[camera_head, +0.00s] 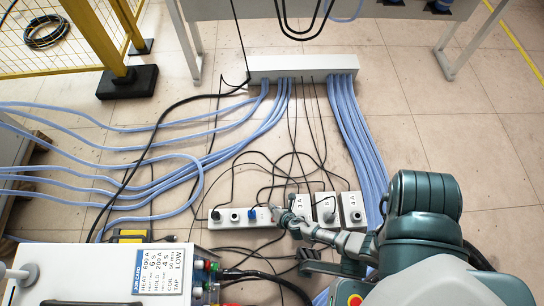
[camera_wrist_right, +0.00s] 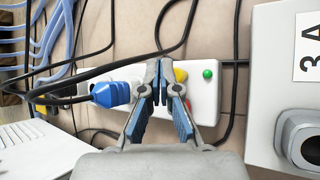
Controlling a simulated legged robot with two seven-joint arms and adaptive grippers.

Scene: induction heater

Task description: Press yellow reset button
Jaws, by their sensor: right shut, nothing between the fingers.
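The yellow button (camera_wrist_right: 180,75) sits on the white socket strip (camera_wrist_right: 205,100) in the right wrist view, partly covered by a finger of my right gripper (camera_wrist_right: 160,68). The gripper is shut and empty. Its fingertips show in front of the strip, just left of the yellow button; whether they touch anything I cannot tell. A green button (camera_wrist_right: 207,74) is to the right of the yellow one. In the head view my right gripper (camera_head: 280,214) is at the right end of the strip (camera_head: 219,222), and the yellow button cannot be made out. My left gripper is not in view.
A blue plug (camera_wrist_right: 112,93) is in the strip left of the fingers. Grey boxes marked 3A (camera_head: 301,203) and 4A (camera_head: 353,209) stand to the right. Black cables cross the floor around the strip. A white machine with a job card (camera_head: 160,272) is at the lower left.

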